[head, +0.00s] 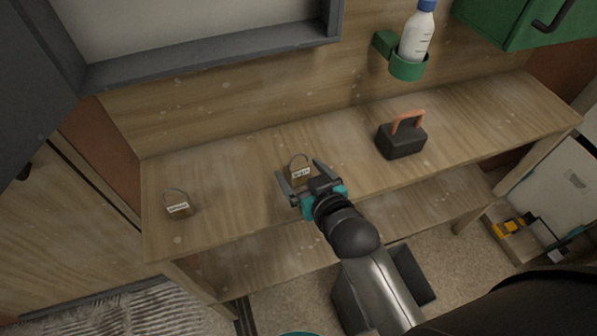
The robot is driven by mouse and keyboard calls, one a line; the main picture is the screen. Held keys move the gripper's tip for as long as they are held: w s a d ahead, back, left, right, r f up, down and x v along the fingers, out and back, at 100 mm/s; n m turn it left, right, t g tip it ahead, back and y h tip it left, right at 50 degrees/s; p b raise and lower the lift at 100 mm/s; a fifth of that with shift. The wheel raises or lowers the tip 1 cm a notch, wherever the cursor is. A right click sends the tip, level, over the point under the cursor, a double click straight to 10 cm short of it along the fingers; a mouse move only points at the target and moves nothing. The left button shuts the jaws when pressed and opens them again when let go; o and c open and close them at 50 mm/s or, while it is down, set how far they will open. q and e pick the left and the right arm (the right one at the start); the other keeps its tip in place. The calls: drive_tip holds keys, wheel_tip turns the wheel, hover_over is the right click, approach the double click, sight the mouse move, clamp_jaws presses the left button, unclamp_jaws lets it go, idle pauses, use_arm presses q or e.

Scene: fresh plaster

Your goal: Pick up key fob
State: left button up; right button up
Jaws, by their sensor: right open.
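A small brass-coloured, padlock-shaped item with a dark loop and a white label (300,174) stands on the wooden bench (235,160). My right gripper (299,170) is open, with one finger on each side of this item; whether they touch it I cannot tell. A similar labelled, padlock-shaped item (177,208) stands at the bench's left end, apart from the gripper. The labels are too small to read. I cannot tell for sure which item, if either, is the key fob.
A black box with an orange handle (402,140) stands on the bench to the right. A white bottle (417,38) sits in a green wall holder (408,69). A green cabinet (520,22) hangs at upper right. A lower shelf (270,255) runs below. Bench between the labelled items is clear.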

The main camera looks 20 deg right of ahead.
sight(296, 162)
drive_tip(key=shift+r+b+x, duration=0.15)
drive_tip(key=shift+b+x, duration=0.15)
drive_tip(key=shift+x, duration=1)
drive_tip(key=shift+r+b+x, duration=0.15)
drive_tip(key=shift+b+x, duration=0.1)
drive_tip(key=shift+x, duration=1)
drive_tip(key=shift+w+d, duration=0.1)
drive_tip(key=shift+d, duration=0.05)
drive_tip(key=c, duration=1.5)
drive_tip(key=shift+o, duration=0.2)
drive_tip(key=shift+r, duration=0.1)
